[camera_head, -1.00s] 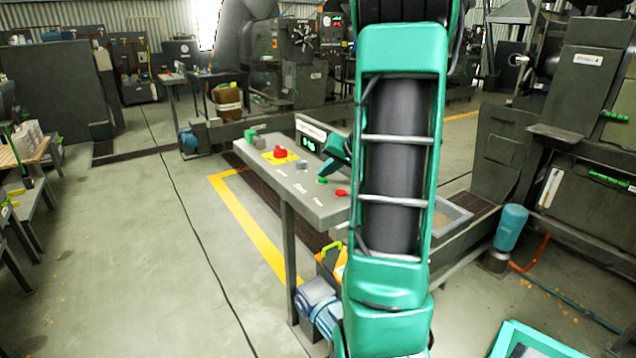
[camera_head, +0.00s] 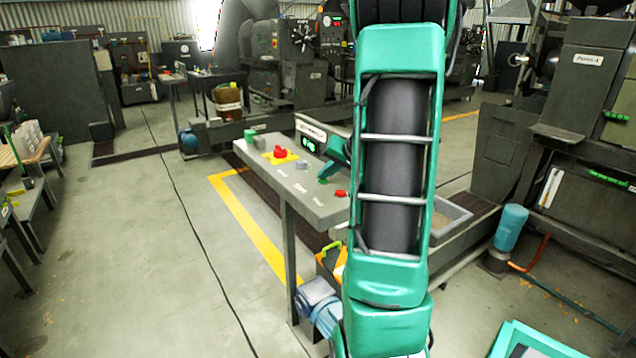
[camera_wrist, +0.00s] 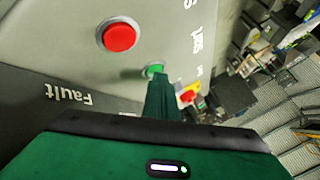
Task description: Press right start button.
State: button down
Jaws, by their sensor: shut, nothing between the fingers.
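My gripper (camera_head: 326,177) is shut and empty, with its green fingers pointing down at the grey control panel (camera_head: 262,160). In the wrist view the fingertips (camera_wrist: 158,80) are at a green button (camera_wrist: 152,70) and cover part of it. They look to be touching it or very close, but I cannot tell whether it is pressed in. In the head view the fingers hide that button. A red button (camera_wrist: 118,37) is beside it on the panel; it also shows in the head view (camera_head: 341,193).
A red emergency knob (camera_head: 280,152) on a yellow plate and a small grey switch (camera_head: 301,165) are farther along the panel. A display box (camera_head: 308,140) with green lights stands at the panel's back edge. Open floor lies to the left.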

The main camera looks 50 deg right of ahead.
aim_at(325, 182)
jog(key=shift+r, duration=0.85)
jog(key=shift+r, duration=2.5)
jog(key=s+a, duration=0.1)
jog(key=a, duration=0.2)
jog(key=s+a+f+n+g, duration=0.1)
jog(key=a, duration=0.2)
jog(key=s+a+f+g, duration=0.1)
jog(key=s+a, duration=0.1)
jog(key=a, duration=0.1)
jog(key=shift+f+y, duration=0.15)
jog(key=shift+y, duration=0.25)
jog(key=s+a+f+n+g, duration=0.1)
jog(key=s+a+f+g, duration=0.1)
jog(key=s+a, duration=0.6)
jog(key=s+a+f+n+g, duration=0.2)
jog(key=s+a+g, duration=0.3)
jog(key=s, duration=0.9)
jog(key=a+f, duration=0.1)
jog(key=a, duration=0.2)
jog(key=shift+a+f+y, duration=0.25)
jog(key=shift+f+y, duration=0.05)
jog(key=shift+f, duration=0.05)
